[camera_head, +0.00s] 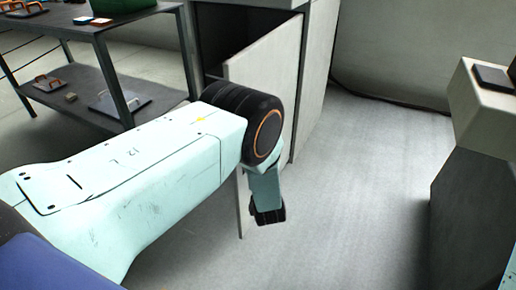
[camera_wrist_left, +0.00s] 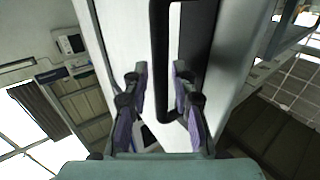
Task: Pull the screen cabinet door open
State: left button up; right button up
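The screen cabinet (camera_head: 315,80) stands at the top middle of the head view. Its pale door (camera_head: 270,62) is ajar, with the dark interior showing above and behind it. My left arm crosses in front and hides much of the door. In the left wrist view the door (camera_wrist_left: 120,30) carries a long dark bar handle (camera_wrist_left: 158,50). My left gripper (camera_wrist_left: 160,72) has its two fingers apart, one on each side of the handle, with gaps visible between fingers and bar. Its fingertips cannot be made out in the head view. My right gripper is not in view.
A dark shelf rack (camera_head: 115,75) with handled plates and small boxes stands left of the cabinet. A pale-topped block (camera_head: 485,110) on a dark base stands at the right. The grey floor (camera_head: 350,190) between cabinet and block is clear.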

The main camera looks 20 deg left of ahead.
pick_arm(q)
jog(key=shift+o, duration=0.6)
jog(key=shift+w+d+r, duration=0.1)
jog(key=v, duration=0.7)
jog(key=shift+s, duration=0.25)
jog(key=shift+d, duration=0.15)
